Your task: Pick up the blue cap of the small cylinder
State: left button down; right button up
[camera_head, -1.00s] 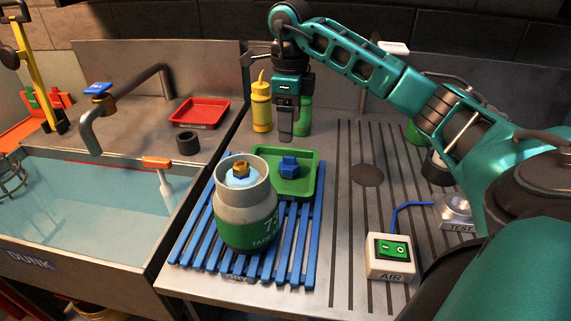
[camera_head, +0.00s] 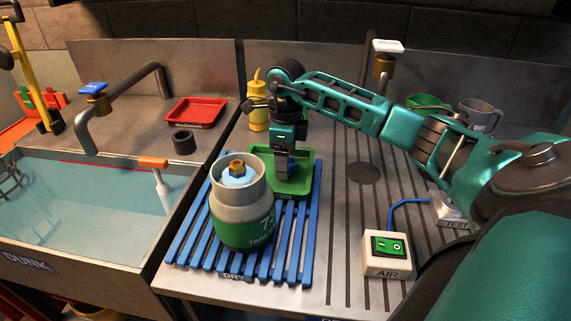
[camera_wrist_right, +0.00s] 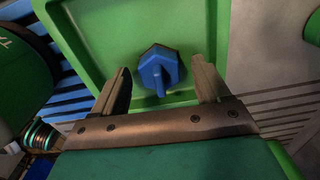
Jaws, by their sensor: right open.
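The blue cap (camera_wrist_right: 158,70) lies in the green tray (camera_wrist_right: 85,42), seen in the right wrist view. It has a faceted body with a raised grip bar. My right gripper (camera_wrist_right: 160,88) is open, with one finger on each side of the cap and a gap to it. In the head view the right gripper (camera_head: 283,170) points down into the green tray (camera_head: 298,187) and mostly hides the cap. The small cylinder (camera_head: 241,205), grey with a green band and a brass fitting on top, stands upright left of the tray. My left gripper is not in view.
The cylinder and tray stand on a blue slatted rack (camera_head: 294,250). A water-filled sink (camera_head: 90,210) is at left. A yellow bottle (camera_head: 258,112) stands behind. A white AIR switch box (camera_head: 388,254) is at right, with bare grooved counter between.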

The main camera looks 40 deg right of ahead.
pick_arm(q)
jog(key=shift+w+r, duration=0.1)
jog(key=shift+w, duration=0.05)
pick_arm(e)
jog(key=c, duration=1.1)
